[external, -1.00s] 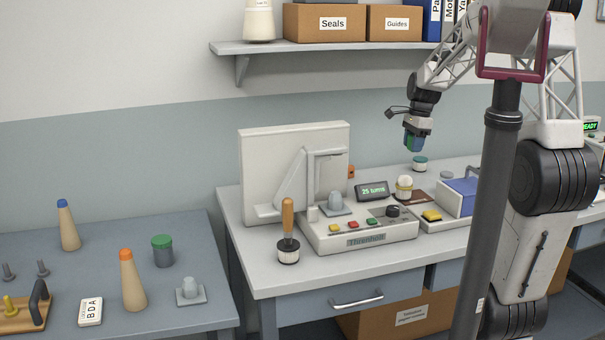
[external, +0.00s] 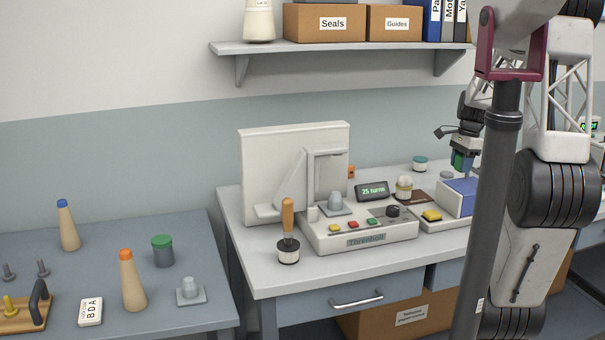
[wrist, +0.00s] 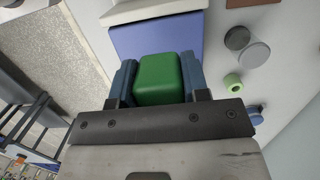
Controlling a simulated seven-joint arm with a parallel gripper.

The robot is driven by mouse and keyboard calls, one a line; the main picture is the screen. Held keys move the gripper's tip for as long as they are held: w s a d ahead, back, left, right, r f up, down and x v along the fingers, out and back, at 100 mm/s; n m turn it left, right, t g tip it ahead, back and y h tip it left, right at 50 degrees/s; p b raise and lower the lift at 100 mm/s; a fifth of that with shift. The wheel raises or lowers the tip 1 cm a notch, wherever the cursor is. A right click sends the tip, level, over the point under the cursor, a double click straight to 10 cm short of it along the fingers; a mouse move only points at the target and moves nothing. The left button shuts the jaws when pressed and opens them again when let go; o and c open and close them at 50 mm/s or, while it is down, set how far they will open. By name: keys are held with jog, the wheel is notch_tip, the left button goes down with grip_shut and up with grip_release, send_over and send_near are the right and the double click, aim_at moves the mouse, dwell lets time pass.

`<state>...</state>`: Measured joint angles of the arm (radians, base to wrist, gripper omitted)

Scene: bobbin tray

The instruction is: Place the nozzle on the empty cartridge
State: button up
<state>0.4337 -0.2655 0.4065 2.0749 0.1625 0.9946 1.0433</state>
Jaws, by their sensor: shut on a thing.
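My gripper (external: 461,160) is shut on a green block (wrist: 161,79), which sits between its blue fingers in the wrist view. In the external view it hangs over the blue-topped box (external: 460,195), partly behind my arm. The blue surface (wrist: 150,38) also shows just beyond the block in the wrist view. I cannot tell which thing is the nozzle or the empty cartridge.
A control unit (external: 366,240) with buttons, a wooden-handled tool (external: 288,240) and a white panel (external: 285,165) stand left of my gripper. A small teal-topped round container (external: 420,163) sits behind. The left table holds cones (external: 132,285) and a green-lidded jar (external: 163,251).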

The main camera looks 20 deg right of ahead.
jog(key=shift+f, duration=0.95)
jog(key=shift+w, duration=0.15)
send_over(445, 173)
jog(key=shift+s+d+f, duration=0.15)
jog(key=shift+s+f, duration=0.05)
jog(key=shift+f, duration=0.55)
jog(key=shift+f, duration=1.75)
jog(key=shift+f, duration=0.15)
jog(key=o, duration=0.9)
